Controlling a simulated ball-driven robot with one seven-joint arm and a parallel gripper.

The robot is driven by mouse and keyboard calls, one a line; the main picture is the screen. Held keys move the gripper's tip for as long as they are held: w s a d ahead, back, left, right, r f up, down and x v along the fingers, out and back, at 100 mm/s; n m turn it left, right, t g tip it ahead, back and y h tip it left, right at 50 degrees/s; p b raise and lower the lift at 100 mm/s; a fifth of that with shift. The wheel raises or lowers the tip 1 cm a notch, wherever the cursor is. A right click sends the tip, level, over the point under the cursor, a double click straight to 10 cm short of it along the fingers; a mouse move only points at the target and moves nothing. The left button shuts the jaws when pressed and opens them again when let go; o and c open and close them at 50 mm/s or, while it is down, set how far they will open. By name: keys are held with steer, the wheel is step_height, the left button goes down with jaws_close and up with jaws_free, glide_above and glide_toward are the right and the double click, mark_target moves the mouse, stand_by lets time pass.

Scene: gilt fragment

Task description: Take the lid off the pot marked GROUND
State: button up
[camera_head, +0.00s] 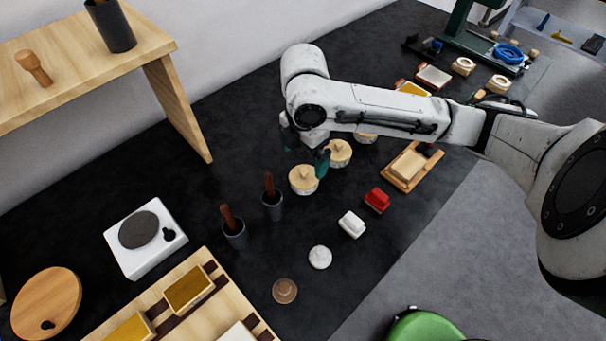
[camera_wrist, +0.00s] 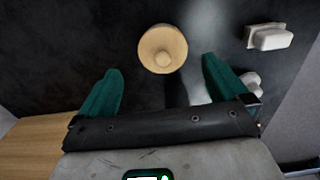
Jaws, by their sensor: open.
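Three round pots with pale wooden knobbed lids stand in a row on the black bench: a near pot (camera_head: 303,181), a middle pot (camera_head: 339,154) and a far pot (camera_head: 365,138), partly hidden by my arm. I cannot read any GROUND marking on them. My gripper (camera_head: 306,160), with green fingers, is open and empty over the near end of this row. In the wrist view, one wooden lid (camera_wrist: 150,42) with its knob lies ahead of my gripper (camera_wrist: 162,65), roughly centred between the open fingertips. I see no contact with it.
Two dark cups with brown handles (camera_head: 234,232) (camera_head: 272,202) stand left of the near pot. A white block (camera_head: 352,224), a red block (camera_head: 377,200) and a white disc (camera_head: 320,257) lie in front. A wooden shelf (camera_head: 180,105) stands behind left.

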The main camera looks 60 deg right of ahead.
mark_target(304, 170)
steer(key=shift+s+a+f+p, duration=0.1)
steer(key=shift+f+p, duration=0.15)
steer(key=shift+f, duration=1.15)
steer(key=shift+s+a+f+p, duration=0.1)
steer(key=shift+f+p, duration=0.15)
steer(key=shift+f, duration=1.1)
steer(key=shift+c, duration=0.2)
steer(key=c, duration=1)
steer(key=shift+w+r, duration=0.1)
steer(key=shift+r, duration=0.1)
